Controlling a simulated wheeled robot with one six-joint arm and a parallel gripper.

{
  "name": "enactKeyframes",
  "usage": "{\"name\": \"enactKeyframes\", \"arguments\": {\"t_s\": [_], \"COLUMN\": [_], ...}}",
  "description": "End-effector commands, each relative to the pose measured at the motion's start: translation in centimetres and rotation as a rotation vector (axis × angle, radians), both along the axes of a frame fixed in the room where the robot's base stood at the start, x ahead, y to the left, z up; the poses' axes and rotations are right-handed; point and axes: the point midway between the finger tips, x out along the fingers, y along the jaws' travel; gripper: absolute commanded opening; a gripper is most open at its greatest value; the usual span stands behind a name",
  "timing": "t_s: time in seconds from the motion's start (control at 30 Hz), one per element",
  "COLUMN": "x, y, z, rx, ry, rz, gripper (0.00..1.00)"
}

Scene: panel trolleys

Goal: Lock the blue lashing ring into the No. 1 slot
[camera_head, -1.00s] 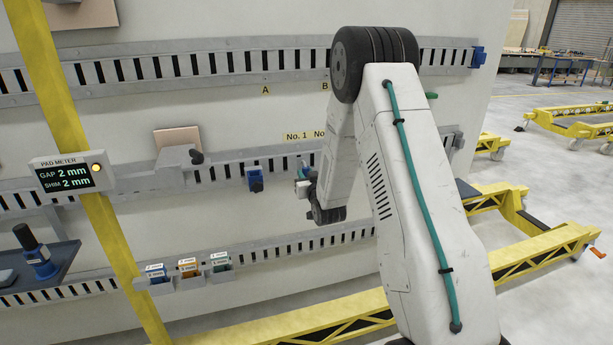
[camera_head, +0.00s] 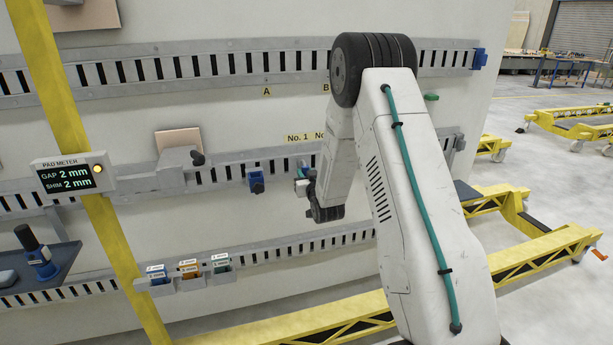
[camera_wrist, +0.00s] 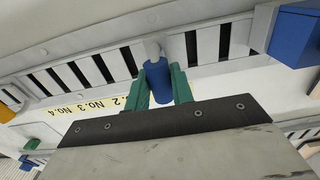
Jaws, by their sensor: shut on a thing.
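My gripper (camera_wrist: 160,88) shows in the wrist view with two teal fingers shut on a blue cylindrical piece, the blue lashing ring (camera_wrist: 158,84). Its pale stem end points at the slotted rail (camera_wrist: 205,50) and overlaps the rail's edge; I cannot tell whether it sits in a slot. In the head view my gripper (camera_head: 302,184) is small beside the middle rail, partly hidden by my arm. The No. 1 label (camera_head: 297,138) is above that rail. In the wrist view, labels No. 3 and No. 4 show left of the fingers; No. 1 is not visible.
A blue block (camera_head: 256,179) with a dark knob sits on the middle rail left of my gripper; a blue block (camera_wrist: 296,35) also shows close by in the wrist view. The pad meter (camera_head: 70,175) reads gap 2 mm, shim 2 mm.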

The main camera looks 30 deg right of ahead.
Motion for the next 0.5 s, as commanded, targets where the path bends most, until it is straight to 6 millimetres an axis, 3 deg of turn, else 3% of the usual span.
{"name": "enactKeyframes", "arguments": {"t_s": [0.37,0.4,0.47,0.5], "x": [0.95,0.96,0.94,0.94], "y": [-0.26,-0.27,-0.26,-0.26], "z": [0.06,0.06,0.06,0.06], "rx": [-0.001,-0.001,0.0,0.0], "ry": [-0.002,-0.002,-0.001,-0.001], "rz": [0.0,0.0,0.0,0.0], "gripper": [0.0,0.29,0.46,0.49]}}
